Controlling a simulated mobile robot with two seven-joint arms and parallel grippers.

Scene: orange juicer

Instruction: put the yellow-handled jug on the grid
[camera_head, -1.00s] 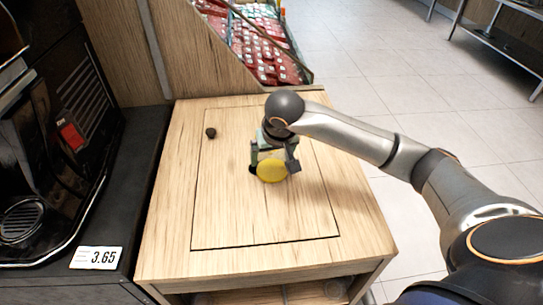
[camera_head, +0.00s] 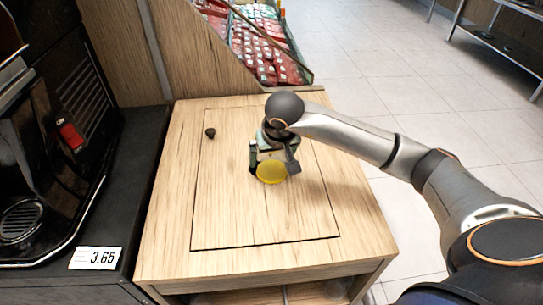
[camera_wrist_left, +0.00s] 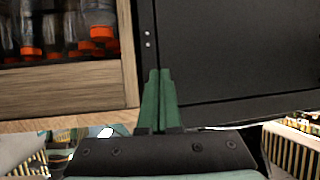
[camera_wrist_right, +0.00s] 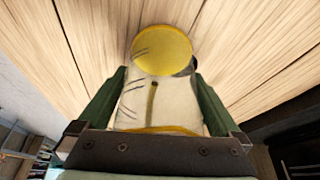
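The jug has a round yellow top (camera_head: 271,172) and shows over the wooden counter in the head view. In the right wrist view its pale, see-through body (camera_wrist_right: 158,103) lies between both green fingers, with the yellow disc (camera_wrist_right: 162,50) beyond the fingertips. My right gripper (camera_head: 273,157) is closed around the jug's body. Whether the jug touches the counter is hard to tell. A round slotted grid (camera_head: 21,220) sits low in the black machine at the left. My left gripper (camera_wrist_left: 158,85) has its green fingers together, empty, and is outside the head view.
The wooden counter (camera_head: 225,225) is mostly clear, with a small dark knob (camera_head: 210,133) at its back left. The black machine (camera_head: 75,110) stands left, with a 3.65 price tag (camera_head: 95,258). Orange-capped bottles (camera_wrist_left: 95,30) stand on a shelf in the left wrist view.

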